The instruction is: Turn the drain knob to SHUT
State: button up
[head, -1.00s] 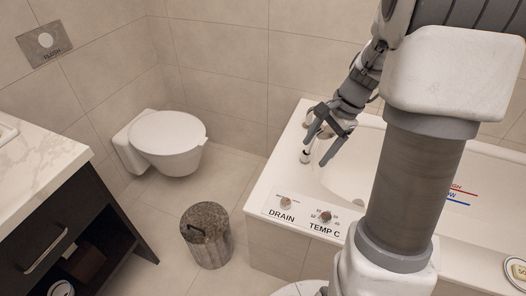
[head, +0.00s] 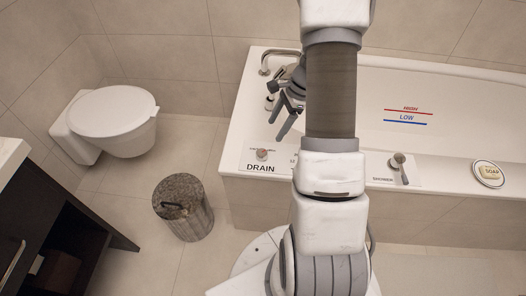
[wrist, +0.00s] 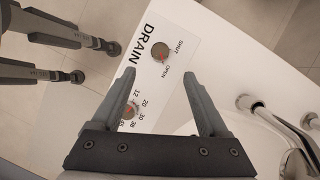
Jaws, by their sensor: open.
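The drain knob (head: 262,154) is a small round metal knob with a red mark, on the white DRAIN plate at the tub's near left corner. In the wrist view the drain knob (wrist: 160,53) lies beyond my fingertips, with SHUT and OPEN printed beside it. I cannot tell for sure which word its mark points to. My gripper (wrist: 160,74) is open and empty, its fingers spread about the knob's line and apart from it. In the head view my gripper (head: 278,129) hangs above the tub corner, a little behind and right of the knob.
A temperature knob (wrist: 128,112) sits close to the left finger in the wrist view. A chrome spout (head: 278,56) rises at the tub's far left corner. The shower knob (head: 399,160) and soap dish (head: 489,174) are farther right. A bin (head: 184,208) stands left of the tub.

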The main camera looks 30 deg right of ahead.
aim_at(262, 152)
jog(key=b+x, duration=0.3)
jog(key=x, duration=0.8)
jog(key=shift+w+f, duration=0.1)
jog(key=shift+f, duration=0.15)
grip_shut()
